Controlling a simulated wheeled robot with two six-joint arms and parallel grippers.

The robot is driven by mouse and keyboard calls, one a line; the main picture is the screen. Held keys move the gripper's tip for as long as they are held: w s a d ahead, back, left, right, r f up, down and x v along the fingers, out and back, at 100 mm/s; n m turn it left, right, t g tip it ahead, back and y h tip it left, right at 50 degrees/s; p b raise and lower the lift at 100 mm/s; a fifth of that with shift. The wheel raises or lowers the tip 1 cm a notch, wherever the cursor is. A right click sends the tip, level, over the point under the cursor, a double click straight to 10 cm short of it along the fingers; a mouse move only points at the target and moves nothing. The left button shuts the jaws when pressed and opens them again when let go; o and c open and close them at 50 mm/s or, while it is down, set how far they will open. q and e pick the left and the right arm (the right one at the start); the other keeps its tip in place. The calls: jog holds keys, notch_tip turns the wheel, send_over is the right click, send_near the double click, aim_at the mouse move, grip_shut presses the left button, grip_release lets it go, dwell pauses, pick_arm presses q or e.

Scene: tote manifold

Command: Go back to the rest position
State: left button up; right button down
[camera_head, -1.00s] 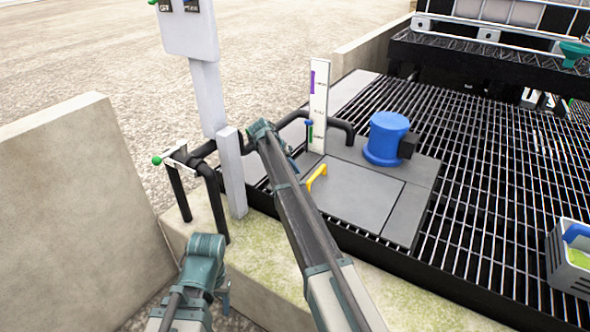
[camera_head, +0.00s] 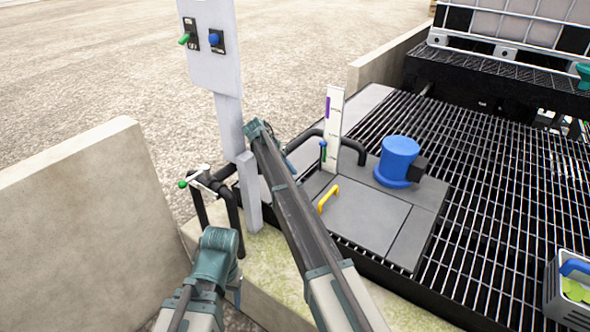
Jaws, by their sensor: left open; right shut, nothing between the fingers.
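My two arms reach in from the bottom edge. The left one is bent at a teal joint near the lower left, in front of the concrete wall. The other is a long dark link slanting up to a teal joint beside the grey post. No fingers of either gripper can be made out; both seem hidden behind my own arm links or outside the picture. I see nothing held.
A panel (camera_head: 209,42) with green and blue controls stands behind the arms. A green-tipped valve (camera_head: 200,178), yellow handle (camera_head: 327,197), white gauge board (camera_head: 334,115) and blue motor (camera_head: 398,160) are close by. Concrete wall (camera_head: 90,220) stands left; grey basket (camera_head: 570,316) lies right.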

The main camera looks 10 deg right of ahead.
jog(key=s+a+r+n+y+p, duration=0.1)
jog(key=s+a+r+n+p, duration=0.2)
jog(key=s, duration=1.1)
jog(key=s+a+r+n+y+p, duration=0.2)
jog(key=s+a+r+p, duration=0.5)
jog(key=s, duration=0.8)
jog(key=s+a+r+n+y+p, duration=0.2)
jog(key=s+a+r+n+p, duration=0.2)
jog(key=s+r+p, duration=0.6)
jog(key=s+a+p, duration=0.1)
jog(key=s+p, duration=0.2)
jog(key=s, duration=0.2)
jog(key=shift+r+n, duration=0.15)
jog(key=shift+n, duration=0.25)
jog(key=shift+a, duration=0.1)
